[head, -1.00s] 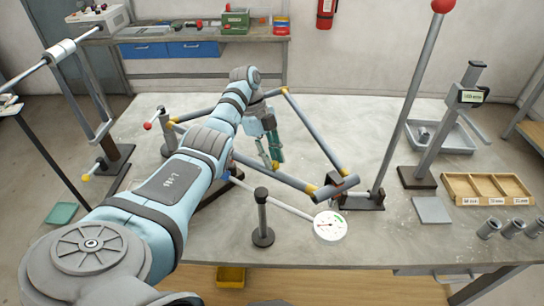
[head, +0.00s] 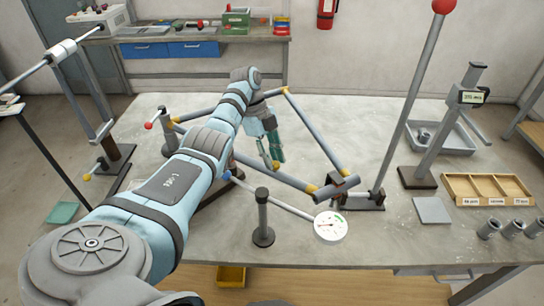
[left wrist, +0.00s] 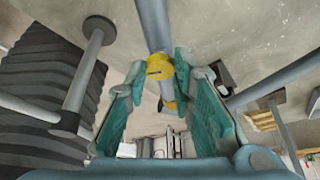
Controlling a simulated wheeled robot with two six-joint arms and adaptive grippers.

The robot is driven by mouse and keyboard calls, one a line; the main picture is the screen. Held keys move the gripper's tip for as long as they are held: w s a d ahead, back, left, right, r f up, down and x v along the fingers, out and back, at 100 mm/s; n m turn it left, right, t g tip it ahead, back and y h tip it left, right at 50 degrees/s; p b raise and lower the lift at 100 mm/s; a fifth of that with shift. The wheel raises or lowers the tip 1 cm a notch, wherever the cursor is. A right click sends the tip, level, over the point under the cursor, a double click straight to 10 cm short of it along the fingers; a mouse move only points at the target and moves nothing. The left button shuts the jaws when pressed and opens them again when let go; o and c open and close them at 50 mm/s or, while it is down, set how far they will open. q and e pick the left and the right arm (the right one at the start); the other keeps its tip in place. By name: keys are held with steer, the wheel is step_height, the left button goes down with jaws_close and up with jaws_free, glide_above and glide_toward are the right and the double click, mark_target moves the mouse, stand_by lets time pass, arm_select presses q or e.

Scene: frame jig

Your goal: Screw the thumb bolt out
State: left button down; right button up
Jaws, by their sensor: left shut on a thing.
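The thumb bolt (left wrist: 160,67) shows in the left wrist view as a round yellow head with a dark slot line, below a grey tube. My left gripper (left wrist: 160,75) has its teal fingers on either side of the yellow head and is shut on it. In the head view my left gripper (head: 279,157) points down at the frame, with a bit of yellow (head: 276,165) at its fingertips. My arm hides part of the frame. My right gripper is not in view.
A dial gauge (head: 330,226) and a short black post (head: 263,222) stand in front of the frame. A tall rod with a red ball (head: 444,6) rises to the right. A wooden tray (head: 487,188) and several grey cylinders (head: 512,229) lie at the right.

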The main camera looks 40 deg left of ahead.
arm_select(q)
steer(key=shift+f, duration=0.15)
stand_by(0.5)
steer(key=c, duration=1.3)
jaws_free()
steer(key=shift+d, duration=0.1)
steer(key=shift+c, duration=0.2)
steer(key=v, duration=0.7)
steer(key=shift+r, duration=0.35)
